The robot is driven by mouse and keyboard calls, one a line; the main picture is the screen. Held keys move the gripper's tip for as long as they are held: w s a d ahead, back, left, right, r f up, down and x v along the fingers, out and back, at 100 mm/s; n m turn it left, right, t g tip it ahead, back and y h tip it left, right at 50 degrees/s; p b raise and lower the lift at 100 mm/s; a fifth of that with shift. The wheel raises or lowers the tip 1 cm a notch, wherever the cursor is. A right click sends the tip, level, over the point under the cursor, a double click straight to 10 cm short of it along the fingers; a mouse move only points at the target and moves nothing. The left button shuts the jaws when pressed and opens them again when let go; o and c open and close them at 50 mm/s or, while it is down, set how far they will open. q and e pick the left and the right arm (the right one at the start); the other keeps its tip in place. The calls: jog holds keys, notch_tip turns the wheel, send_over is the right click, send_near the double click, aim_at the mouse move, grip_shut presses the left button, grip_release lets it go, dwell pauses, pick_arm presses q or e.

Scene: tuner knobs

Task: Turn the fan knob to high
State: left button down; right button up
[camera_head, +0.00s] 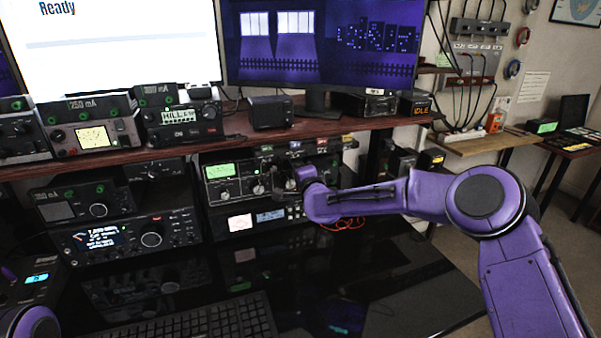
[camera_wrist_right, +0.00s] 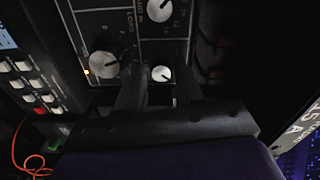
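The tuner box (camera_head: 222,190) with a green display stands under the shelf. My right gripper (camera_head: 285,182) reaches its right part, and its fingers are small and dark in the head view. In the right wrist view, a small knob with a pale face (camera_wrist_right: 162,73) shows between the two dark fingertips of the right gripper (camera_wrist_right: 160,88). The fingers stand apart; I cannot tell whether they touch the knob. I cannot read a fan label or the knob's setting. My left gripper is out of view; only a purple piece of my left arm shows at lower left.
A larger knob (camera_wrist_right: 104,64), marked LOAD, is close to the left finger, and another large knob (camera_wrist_right: 160,9) is above. A shelf (camera_head: 230,130) hangs over the tuner. A keyboard (camera_head: 200,322) lies on the glossy black desk (camera_head: 400,290), which is clear at the right.

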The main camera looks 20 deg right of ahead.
jog(key=s+b, duration=0.2)
jog(key=s, duration=0.8)
jog(key=shift+s+d, duration=0.15)
jog(key=shift+d, duration=0.1)
